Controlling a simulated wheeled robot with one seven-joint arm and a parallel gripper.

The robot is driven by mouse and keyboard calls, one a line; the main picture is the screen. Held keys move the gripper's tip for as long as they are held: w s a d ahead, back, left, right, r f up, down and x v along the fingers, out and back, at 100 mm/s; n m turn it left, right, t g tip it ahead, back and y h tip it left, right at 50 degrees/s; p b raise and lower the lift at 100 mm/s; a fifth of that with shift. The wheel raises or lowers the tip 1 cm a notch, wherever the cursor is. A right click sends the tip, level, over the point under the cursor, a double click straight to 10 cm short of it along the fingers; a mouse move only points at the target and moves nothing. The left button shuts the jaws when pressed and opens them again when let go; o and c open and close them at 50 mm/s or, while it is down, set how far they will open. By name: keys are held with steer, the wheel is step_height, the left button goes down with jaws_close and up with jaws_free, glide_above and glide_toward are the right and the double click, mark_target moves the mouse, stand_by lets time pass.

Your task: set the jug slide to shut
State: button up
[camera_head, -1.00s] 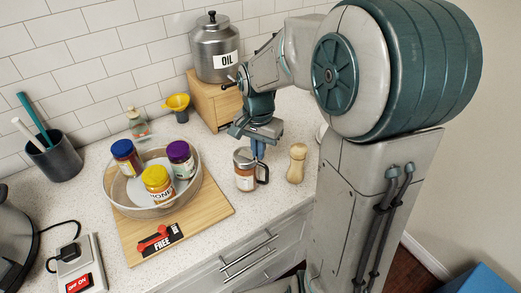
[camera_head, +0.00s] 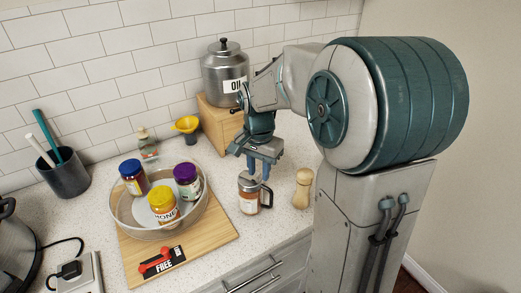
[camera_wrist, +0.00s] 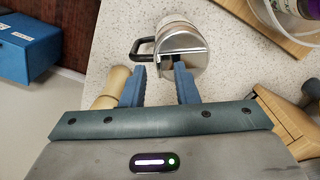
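The jug (camera_head: 249,197) is a glass vessel with brown contents, a metal top and a dark handle on its right side. It stands upright on the counter near the front edge. In the wrist view its metal lid (camera_wrist: 179,46) shows a dark slot at the near side, and the handle (camera_wrist: 143,47) points left. My gripper (camera_head: 260,172) is just above and behind the jug. In the wrist view its two blue fingers (camera_wrist: 160,80) are apart with nothing between them, close to the lid's edge. I cannot tell whether they touch it. The slide's exact position is unclear.
A wooden shaker (camera_head: 303,188) stands right of the jug. A bowl of jars (camera_head: 122,215) sits on a wooden board (camera_head: 215,236) to the left. An oil canister (camera_head: 225,70) on a wooden box (camera_head: 218,128) and a yellow funnel (camera_head: 186,125) stand behind.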

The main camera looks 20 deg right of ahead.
mark_target(259, 176)
step_height(259, 176, up, 13)
steer(key=shift+b, duration=0.4)
steer(key=shift+f, duration=0.1)
steer(key=s+f+n+t, duration=0.1)
steer(key=s+f+n, duration=0.3)
steer(key=s, duration=0.4)
steer(key=s+a+f+n+t, duration=0.1)
steer(key=s+f+n+t, duration=0.1)
steer(key=s+f+n, duration=0.3)
steer(key=s, duration=0.3)
steer(key=shift+s+a, duration=0.2)
steer(key=shift+s, duration=0.15)
steer(key=shift+d, duration=0.1)
